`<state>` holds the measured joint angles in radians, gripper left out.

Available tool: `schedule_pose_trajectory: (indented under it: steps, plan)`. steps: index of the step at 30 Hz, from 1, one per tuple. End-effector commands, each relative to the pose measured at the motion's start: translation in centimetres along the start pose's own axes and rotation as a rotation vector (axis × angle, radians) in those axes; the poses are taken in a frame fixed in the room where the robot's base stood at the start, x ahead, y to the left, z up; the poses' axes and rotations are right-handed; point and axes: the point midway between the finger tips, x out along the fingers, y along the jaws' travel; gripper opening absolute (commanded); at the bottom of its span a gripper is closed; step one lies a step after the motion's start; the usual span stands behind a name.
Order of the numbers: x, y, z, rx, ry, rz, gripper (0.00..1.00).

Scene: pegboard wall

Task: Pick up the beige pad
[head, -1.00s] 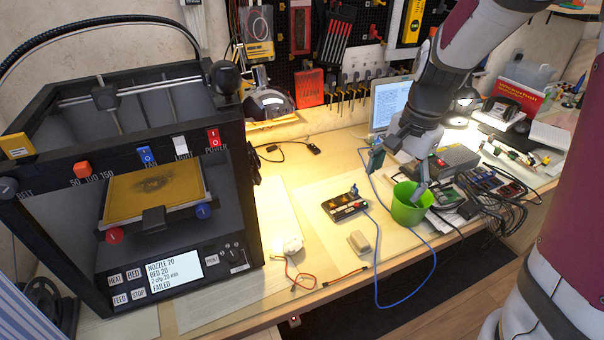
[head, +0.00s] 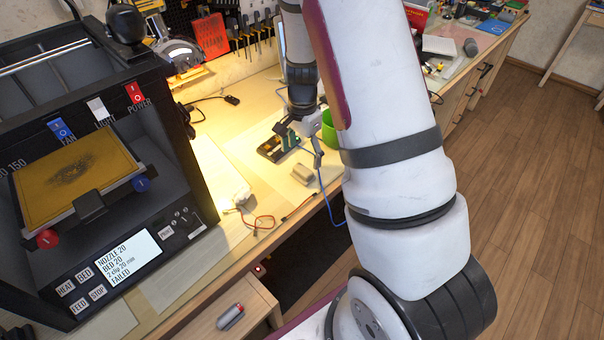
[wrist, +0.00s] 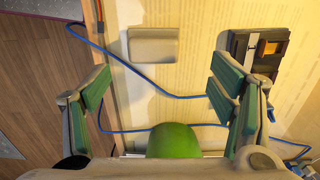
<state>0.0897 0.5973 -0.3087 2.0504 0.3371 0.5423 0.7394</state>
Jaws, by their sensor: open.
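The beige pad (head: 303,174) lies flat on the workbench near its front edge. In the wrist view the beige pad (wrist: 154,46) shows whole, ahead of the fingertips and between their lines. My gripper (head: 304,149) is above the bench, just behind the pad in the head view.
A black device (wrist: 260,52) lies right of the pad in the wrist view. A green cup (head: 328,131) stands close beside my gripper. A blue cable (wrist: 140,75) crosses the bench near the pad. A 3D printer (head: 100,180) stands at left.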

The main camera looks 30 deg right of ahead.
Motion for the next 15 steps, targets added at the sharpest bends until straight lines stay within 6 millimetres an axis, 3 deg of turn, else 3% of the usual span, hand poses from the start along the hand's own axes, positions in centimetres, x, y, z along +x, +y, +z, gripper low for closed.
schedule_pose_trajectory:
  steps: [5,15]
  plan:
    - [1.1,0.3,0.2,0.001,-0.001,0.002,0.78]
    - [5.3,0.8,0.7,0.0,0.0,0.0,0.78]
